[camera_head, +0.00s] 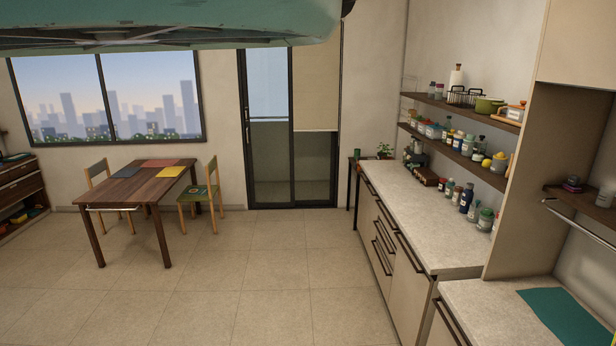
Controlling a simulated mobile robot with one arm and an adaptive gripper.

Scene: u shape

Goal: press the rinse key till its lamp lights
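I see no rinse key and no lamp belonging to one in the head view. No appliance with a readable key panel shows. A small dark object (416,155), perhaps an appliance, stands at the far end of the counter, too small to make out. My gripper is not in view.
A long pale counter (420,220) with drawers runs along the right, below shelves (455,140) of bottles and jars. A teal mat (568,328) lies on the near right counter. A wooden table (133,182) with two chairs stands left. The tiled floor (270,270) between is clear.

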